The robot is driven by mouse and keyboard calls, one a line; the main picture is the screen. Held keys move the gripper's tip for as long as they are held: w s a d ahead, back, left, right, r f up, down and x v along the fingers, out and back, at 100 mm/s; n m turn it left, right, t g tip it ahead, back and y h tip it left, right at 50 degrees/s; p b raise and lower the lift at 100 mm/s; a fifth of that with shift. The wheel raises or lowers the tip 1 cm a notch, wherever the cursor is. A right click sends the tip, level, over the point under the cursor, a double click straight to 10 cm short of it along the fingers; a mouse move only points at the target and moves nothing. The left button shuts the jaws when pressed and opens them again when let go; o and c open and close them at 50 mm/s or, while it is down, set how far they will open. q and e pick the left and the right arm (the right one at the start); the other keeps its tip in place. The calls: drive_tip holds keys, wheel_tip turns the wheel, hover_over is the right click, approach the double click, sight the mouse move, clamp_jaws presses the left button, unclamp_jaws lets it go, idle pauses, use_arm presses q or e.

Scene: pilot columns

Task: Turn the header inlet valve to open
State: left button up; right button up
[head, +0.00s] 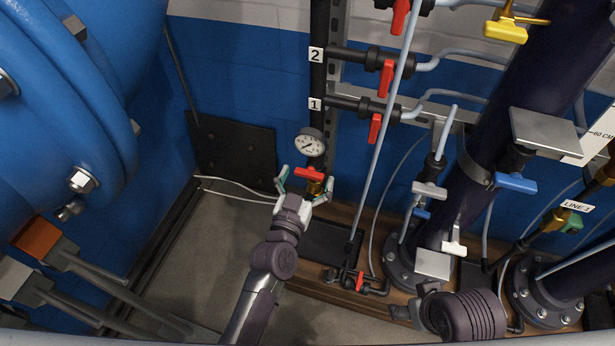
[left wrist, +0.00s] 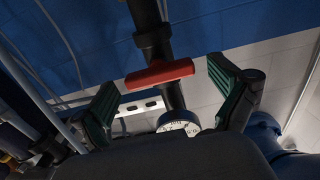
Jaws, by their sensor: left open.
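The header inlet valve appears to be the one with the red handle (head: 309,174) and a brass body, on the dark vertical pipe just below a round gauge (head: 310,142). Its handle lies crosswise to the pipe. My left gripper (head: 305,184) is open, with one green-padded finger on each side of the handle. In the left wrist view the red handle (left wrist: 160,73) sits between the open fingers (left wrist: 162,84), with gaps at both ends. The gauge (left wrist: 178,122) is partly hidden behind the gripper body.
Red-handled branch valves (head: 386,78) marked 1 and 2 sit up and right of the gauge. A thin grey pipe (head: 376,140) runs down right of my left gripper. Thick dark columns (head: 480,150) stand further right. A large blue flanged vessel (head: 75,90) fills the left.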

use_arm(q)
drive_tip(key=c, duration=1.2)
drive_tip(key=shift+o, duration=0.2)
